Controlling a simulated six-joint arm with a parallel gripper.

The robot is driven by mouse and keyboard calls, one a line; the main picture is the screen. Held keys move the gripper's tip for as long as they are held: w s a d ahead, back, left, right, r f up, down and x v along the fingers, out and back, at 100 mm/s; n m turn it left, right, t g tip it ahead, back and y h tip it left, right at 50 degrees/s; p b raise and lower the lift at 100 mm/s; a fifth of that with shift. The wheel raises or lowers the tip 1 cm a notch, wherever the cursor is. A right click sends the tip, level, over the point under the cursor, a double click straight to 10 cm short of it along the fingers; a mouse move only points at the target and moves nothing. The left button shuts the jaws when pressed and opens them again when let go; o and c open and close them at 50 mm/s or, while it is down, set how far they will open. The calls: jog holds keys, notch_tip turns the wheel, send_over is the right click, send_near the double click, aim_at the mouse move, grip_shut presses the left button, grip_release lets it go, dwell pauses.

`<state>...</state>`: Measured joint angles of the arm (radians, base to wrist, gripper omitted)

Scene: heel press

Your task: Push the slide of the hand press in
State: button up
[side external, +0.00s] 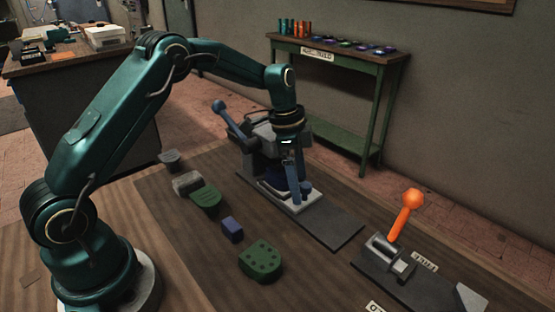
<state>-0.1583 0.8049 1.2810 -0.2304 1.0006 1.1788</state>
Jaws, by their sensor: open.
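The hand press (264,135) stands mid-table, a grey body with a blue ball-ended lever (230,118) leaning up to the left. At its front is a pale grey plate (313,197), which looks like the slide, with a dark blue piece on it. My gripper (298,190) points down in front of the press, close over this plate, with its fingers open. Whether a finger touches the slide or the blue piece cannot be told. My wrist and fingers hide part of the press front.
Several loose parts, among them a green block (261,261) and a small blue block (232,229), lie left of the press. A lever unit with an orange handle (405,212) stands at the right. A dark flat strip (335,226) in front of the press is bare.

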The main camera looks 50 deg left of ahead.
jog(key=shift+n+t+y, duration=0.3)
jog(key=shift+n, duration=0.5)
jog(key=a, duration=0.2)
jog(key=a+r, duration=0.1)
jog(key=a, duration=0.2)
jog(key=shift+w+a+r, duration=0.25)
jog(key=shift+w+a, duration=0.1)
jog(key=shift+c, duration=0.6)
jog(key=shift+r, duration=0.35)
jog(key=c, duration=0.3)
jog(key=shift+c, duration=0.2)
jog(key=shift+d, duration=0.1)
jog(key=shift+d+r, duration=0.15)
jog(key=shift+d, duration=0.1)
jog(key=shift+c, duration=0.3)
jog(key=shift+d+r, duration=0.15)
jog(key=shift+d, duration=0.15)
jog(key=c, duration=0.8)
jog(key=shift+o, duration=0.3)
jog(key=shift+s+d+r, duration=0.1)
jog(key=shift+d, duration=0.2)
jog(key=o, duration=0.3)
jog(key=shift+d+r, duration=0.2)
jog(key=shift+d, duration=0.4)
jog(key=o, duration=1)
jog(key=shift+d+r, duration=0.3)
jog(key=shift+d, duration=0.5)
jog(key=shift+c, duration=0.2)
